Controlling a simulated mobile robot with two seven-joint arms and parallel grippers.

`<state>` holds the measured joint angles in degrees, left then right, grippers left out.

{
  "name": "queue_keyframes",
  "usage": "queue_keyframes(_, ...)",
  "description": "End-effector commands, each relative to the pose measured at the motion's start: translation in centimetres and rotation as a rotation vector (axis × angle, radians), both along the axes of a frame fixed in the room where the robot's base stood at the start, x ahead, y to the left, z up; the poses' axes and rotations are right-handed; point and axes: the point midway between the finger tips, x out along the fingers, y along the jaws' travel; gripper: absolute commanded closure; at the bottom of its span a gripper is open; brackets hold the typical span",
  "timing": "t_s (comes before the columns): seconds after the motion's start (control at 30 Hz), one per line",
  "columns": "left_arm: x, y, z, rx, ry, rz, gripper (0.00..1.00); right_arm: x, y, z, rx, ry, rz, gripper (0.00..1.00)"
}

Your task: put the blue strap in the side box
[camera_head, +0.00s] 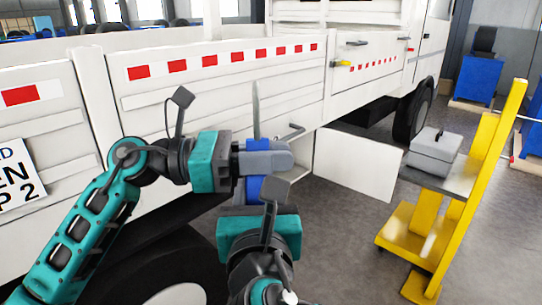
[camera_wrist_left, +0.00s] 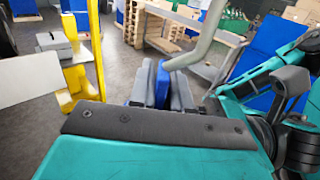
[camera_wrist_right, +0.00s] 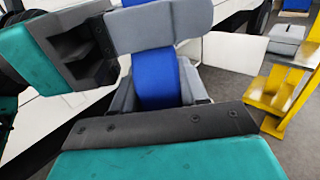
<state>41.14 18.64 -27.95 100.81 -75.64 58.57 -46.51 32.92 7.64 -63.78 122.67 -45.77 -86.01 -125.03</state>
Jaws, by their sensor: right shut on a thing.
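The blue strap (camera_head: 253,188) is between my two grippers, in front of the truck's side. My right gripper (camera_wrist_right: 158,95) is shut on the strap; its grey fingers flank the blue band (camera_wrist_right: 155,80) in the right wrist view. My left gripper (camera_head: 270,159) meets it from the left, with grey fingers across the strap's upper part. Blue also shows between grey fingers in the left wrist view (camera_wrist_left: 158,84); whether the left jaws grip it is unclear. A pale curved strip (camera_wrist_left: 203,38) rises from the blue part. The side box under the truck bed is mostly hidden; a white open panel (camera_head: 357,165) shows beside it.
The white truck (camera_head: 220,75) fills the left and middle, close behind my grippers. A yellow stand (camera_head: 478,190) with a grey case (camera_head: 434,152) stands at the right. Grey floor is clear between the panel and the stand. Blue cabinets (camera_head: 479,78) are farther back.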

Motion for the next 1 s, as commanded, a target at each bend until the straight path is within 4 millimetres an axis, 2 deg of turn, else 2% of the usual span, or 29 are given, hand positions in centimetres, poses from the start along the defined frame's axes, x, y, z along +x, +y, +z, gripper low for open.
queue_keyframes(0.03,0.0,-0.1,-0.9,0.019,0.01,-0.001,1.0,0.0,-0.1,1.0,0.012,-0.027,0.001,1.0)
queue_keyframes(0.3,0.0,-0.1,-1.2,0.024,0.011,-0.002,1.0,0.0,-0.1,1.2,0.015,-0.03,0.002,0.99)
queue_keyframes(0.33,0.0,-0.1,-1.0,0.021,0.009,-0.002,1.0,0.0,-0.1,1.2,0.015,-0.03,0.002,0.54)
queue_keyframes(0.6,0.0,-0.1,-0.5,0.01,0.004,-0.002,1.0,0.0,0.1,0.6,0.007,-0.017,0.005,0.28)
queue_keyframes(1.0,-0.2,-0.3,0.0,-0.001,0.001,-0.006,1.0,-0.1,0.3,0.1,-0.002,-0.005,0.011,0.27)
